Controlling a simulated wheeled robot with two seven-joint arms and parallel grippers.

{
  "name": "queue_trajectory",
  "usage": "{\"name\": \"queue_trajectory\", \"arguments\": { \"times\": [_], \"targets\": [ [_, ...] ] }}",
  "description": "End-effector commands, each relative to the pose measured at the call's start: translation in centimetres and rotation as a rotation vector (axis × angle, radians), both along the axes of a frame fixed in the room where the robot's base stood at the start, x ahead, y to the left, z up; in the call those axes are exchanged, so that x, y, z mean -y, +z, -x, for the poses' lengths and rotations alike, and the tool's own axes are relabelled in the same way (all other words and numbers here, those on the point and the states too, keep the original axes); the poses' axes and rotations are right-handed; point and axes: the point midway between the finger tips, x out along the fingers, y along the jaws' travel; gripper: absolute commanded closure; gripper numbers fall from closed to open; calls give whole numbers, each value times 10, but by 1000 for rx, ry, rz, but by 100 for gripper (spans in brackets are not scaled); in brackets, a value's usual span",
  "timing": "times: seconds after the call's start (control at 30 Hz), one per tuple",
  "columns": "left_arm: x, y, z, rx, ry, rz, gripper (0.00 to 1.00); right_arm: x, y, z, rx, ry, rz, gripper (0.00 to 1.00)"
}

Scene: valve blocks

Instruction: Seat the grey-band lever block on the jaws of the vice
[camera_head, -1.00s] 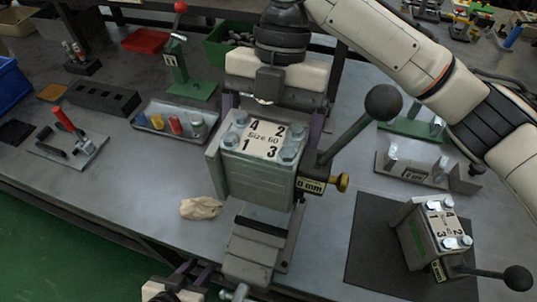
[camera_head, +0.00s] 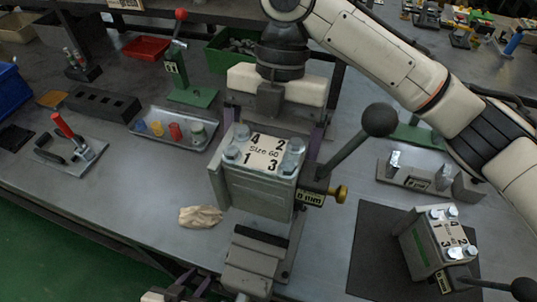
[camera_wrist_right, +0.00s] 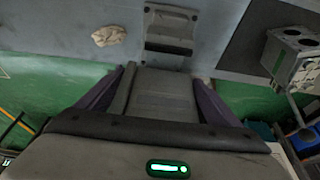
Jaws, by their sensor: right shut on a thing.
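The lever block (camera_head: 255,188), grey with a bolted "Size 60" top, has a black-knobbed lever (camera_head: 350,145) and a "0 mm" plate. My right gripper (camera_head: 274,122) is shut on it from behind, purple fingers at its sides. It hangs upright over the rear of the vice (camera_head: 248,279); whether it touches is hidden. The dark vice jaw (camera_head: 261,240) shows in front. In the right wrist view, the gripper (camera_wrist_right: 160,95) frames the grey block (camera_wrist_right: 162,88), and the vice (camera_wrist_right: 168,32) lies beyond. My left gripper (camera_head: 190,286) is open and empty at the bottom edge, partly cut off.
A second lever block (camera_head: 425,250) stands on a dark mat (camera_head: 375,240) at right. A crumpled cloth (camera_head: 200,216) lies left of the vice. A parts tray (camera_head: 160,138), a dark holed block (camera_head: 100,102) and a red-handled clamp (camera_head: 72,145) stand further left. The bench front left is clear.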

Motion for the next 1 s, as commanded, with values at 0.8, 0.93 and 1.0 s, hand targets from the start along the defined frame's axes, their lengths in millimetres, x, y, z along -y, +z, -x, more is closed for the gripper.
{"name": "queue_trajectory", "arguments": {
  "times": [0.8, 0.93, 1.0],
  "targets": [
    [0, -11, -4, 7, 0, 1, 69, -1, -35, 0, 1, 2, -5, 76],
    [0, -12, -2, 5, 0, 0, 69, -1, -35, 0, 1, 2, -5, 76],
    [0, -12, -2, 4, 0, 1, 69, -1, -34, 0, 1, 2, -5, 76]
  ]
}}
